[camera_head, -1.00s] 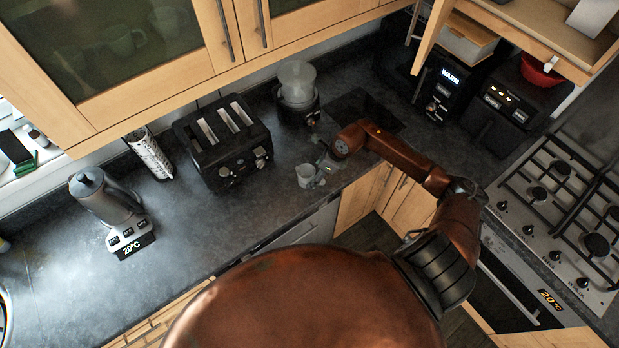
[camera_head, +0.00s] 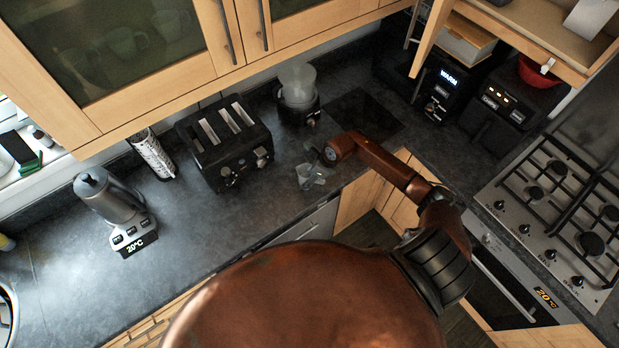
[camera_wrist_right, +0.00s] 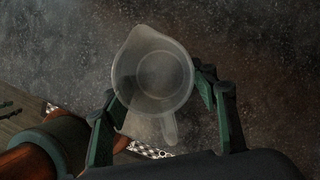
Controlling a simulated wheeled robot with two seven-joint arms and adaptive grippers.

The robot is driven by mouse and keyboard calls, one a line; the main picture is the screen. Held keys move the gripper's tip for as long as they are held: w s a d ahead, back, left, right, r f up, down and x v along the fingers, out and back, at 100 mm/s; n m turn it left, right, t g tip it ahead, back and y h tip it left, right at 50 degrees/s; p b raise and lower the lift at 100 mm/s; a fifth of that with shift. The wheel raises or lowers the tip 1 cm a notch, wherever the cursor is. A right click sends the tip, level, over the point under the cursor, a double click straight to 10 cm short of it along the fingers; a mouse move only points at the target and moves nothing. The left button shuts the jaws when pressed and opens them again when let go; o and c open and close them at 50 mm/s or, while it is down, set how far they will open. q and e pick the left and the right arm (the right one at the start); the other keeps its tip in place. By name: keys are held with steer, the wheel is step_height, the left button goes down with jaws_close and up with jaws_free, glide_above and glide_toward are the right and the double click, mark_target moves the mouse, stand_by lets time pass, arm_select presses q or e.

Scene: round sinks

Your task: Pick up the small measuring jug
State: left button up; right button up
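The small measuring jug (camera_head: 304,174) is a clear, pale cup on the dark worktop, in front of and right of the toaster. In the right wrist view the jug (camera_wrist_right: 153,72) is seen from above, its spout to the upper left and its handle pointing down towards my gripper's palm. My right gripper (camera_head: 318,164) is at the jug, partly covering it in the head view. In the wrist view its fingers (camera_wrist_right: 160,95) are spread, one on each side of the jug's near half; I cannot tell whether they touch it. My left gripper is not in view.
A black toaster (camera_head: 226,142) and a small appliance with a clear top (camera_head: 297,90) stand behind. A grey kettle (camera_head: 106,197) is at the left. A gas hob (camera_head: 560,205) is at the right. Wall cupboards hang above. Worktop left of the jug is free.

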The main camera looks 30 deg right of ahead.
steer(key=c, duration=0.7)
steer(key=shift+c, duration=0.2)
